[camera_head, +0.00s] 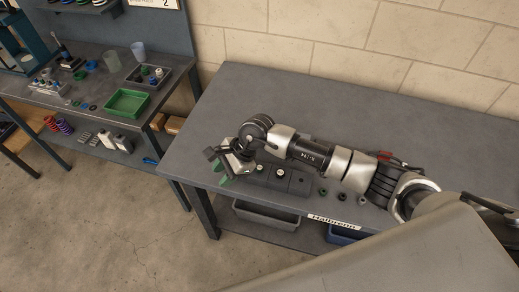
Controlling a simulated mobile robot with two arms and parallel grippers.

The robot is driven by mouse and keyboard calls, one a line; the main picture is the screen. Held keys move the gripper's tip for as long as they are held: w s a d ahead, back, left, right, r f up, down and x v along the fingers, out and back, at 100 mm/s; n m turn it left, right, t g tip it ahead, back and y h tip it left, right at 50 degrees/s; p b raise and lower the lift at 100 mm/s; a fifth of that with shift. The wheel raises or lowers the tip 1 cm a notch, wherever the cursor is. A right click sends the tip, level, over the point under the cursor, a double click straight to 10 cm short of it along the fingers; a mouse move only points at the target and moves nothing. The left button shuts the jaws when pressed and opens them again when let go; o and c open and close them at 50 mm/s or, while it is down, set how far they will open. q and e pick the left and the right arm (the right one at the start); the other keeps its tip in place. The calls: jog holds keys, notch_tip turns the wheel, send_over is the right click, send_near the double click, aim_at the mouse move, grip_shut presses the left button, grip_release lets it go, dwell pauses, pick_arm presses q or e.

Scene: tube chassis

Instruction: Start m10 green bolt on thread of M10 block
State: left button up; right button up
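My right gripper (222,160) is at the left part of the front table, at the end of my arm that reaches in from the right. Small green parts (223,180) show right at and below its fingers; one may be the green bolt, but they are too small to tell. I cannot tell whether the fingers are shut on one. A row of dark blocks (279,176) with round holes or studs lies just right of the gripper, partly hidden by my arm. Which one is the M10 block cannot be told. My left gripper is not in view.
Small round parts (342,196) lie near the front edge of the grey table (240,92). The table's back half is clear. Grey and blue bins (266,216) sit below. A left bench holds a green tray (127,103), cups and small parts.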

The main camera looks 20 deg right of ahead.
aim_at(260, 167)
jog(key=w+d+n+h, duration=0.1)
jog(key=d+h, duration=0.1)
jog(key=d, duration=0.1)
jog(key=w+d+n+h, duration=0.1)
jog(key=d+h, duration=0.1)
jog(key=d, duration=0.2)
jog(key=w+d+h, duration=0.1)
jog(key=d+h, duration=0.2)
jog(key=d, duration=0.1)
jog(key=shift+w+d+f+n, duration=0.1)
jog(key=shift+w+d+n, duration=0.05)
jog(key=shift+w+n, duration=0.25)
jog(key=shift+f+b, duration=0.35)
jog(key=shift+f, duration=0.45)
notch_tip(260, 167, down, 4)
jog(key=b, duration=0.2)
jog(key=shift+b, duration=0.4)
jog(key=shift+f+b, duration=0.6)
jog(key=shift+f, duration=0.05)
jog(key=shift+r, duration=0.1)
grip_shut()
